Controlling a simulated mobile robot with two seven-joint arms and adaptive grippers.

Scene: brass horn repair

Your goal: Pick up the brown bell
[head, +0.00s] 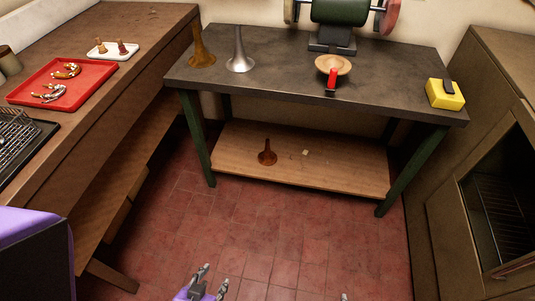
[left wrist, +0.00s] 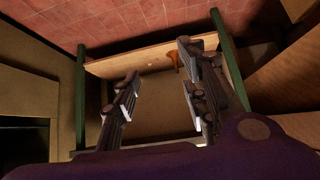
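A reddish-brown bell (head: 267,152) stands upright, flared end down, on the wooden lower shelf (head: 330,172) of the workbench. In the left wrist view, the brown bell (left wrist: 174,60) shows beyond my fingers, close to the right finger. Only a small tip of my right gripper (head: 344,296) may show at the bottom edge.
The bench top (head: 290,70) lies above the shelf, with green legs (head: 405,175) at its corners. Small bits (head: 305,152) lie right of the bell on the shelf. A wooden counter (head: 90,120) is at left, a cabinet (head: 480,120) at right. The tiled floor between is clear.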

